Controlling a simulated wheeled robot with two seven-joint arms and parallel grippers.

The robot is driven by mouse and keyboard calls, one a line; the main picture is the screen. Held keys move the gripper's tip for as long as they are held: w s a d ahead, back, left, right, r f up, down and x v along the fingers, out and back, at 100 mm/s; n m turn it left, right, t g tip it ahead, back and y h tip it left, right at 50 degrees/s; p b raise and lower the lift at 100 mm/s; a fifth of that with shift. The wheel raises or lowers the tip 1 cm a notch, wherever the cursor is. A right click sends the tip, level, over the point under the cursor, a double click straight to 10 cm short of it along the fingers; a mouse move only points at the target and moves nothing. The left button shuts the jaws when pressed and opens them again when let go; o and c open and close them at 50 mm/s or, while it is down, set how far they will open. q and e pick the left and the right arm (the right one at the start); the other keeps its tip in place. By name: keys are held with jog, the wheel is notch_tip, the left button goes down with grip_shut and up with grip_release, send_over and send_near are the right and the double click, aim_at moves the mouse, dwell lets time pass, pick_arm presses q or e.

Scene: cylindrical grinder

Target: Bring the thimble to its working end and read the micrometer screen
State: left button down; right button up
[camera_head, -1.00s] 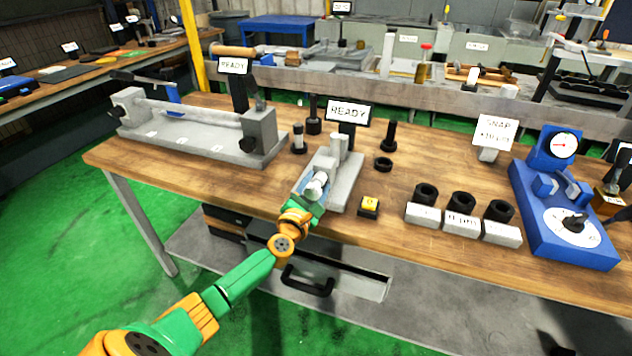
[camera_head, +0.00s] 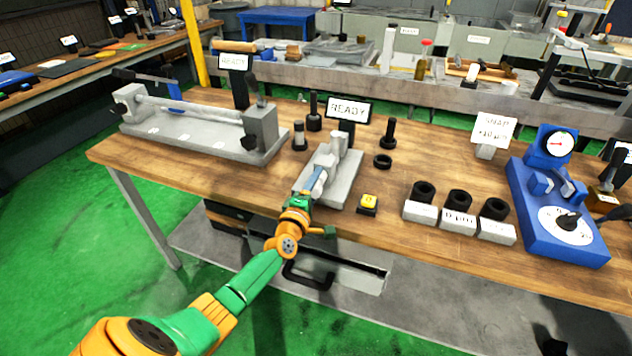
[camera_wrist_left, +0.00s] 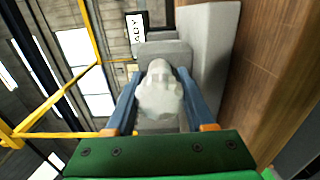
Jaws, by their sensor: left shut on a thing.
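The screen also shows sideways in the left wrist view (camera_wrist_left: 137,27), partly cut off. My left gripper (camera_head: 316,181) is at the near end of the micrometer. In the left wrist view, its blue fingers (camera_wrist_left: 160,105) stand on both sides of the pale rounded thimble (camera_wrist_left: 160,90) and are shut on it. In the head view the fingers mostly hide the thimble. My right gripper is not in view.
A yellow-topped button (camera_head: 368,201) is just right of the micrometer. A longer grey bench fixture (camera_head: 190,138) stands left. Black posts (camera_head: 314,115) stand close behind.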

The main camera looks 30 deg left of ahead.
pick_arm(q)
jog(key=m+p, duration=0.1)
jog(key=m, duration=0.9)
jog(key=shift+m, duration=0.4)
jog(key=shift+m+p, duration=0.4)
jog(key=shift+m, duration=1.5)
jog(key=shift+c, duration=1.3)
grip_release()
jog(key=shift+d, duration=0.1)
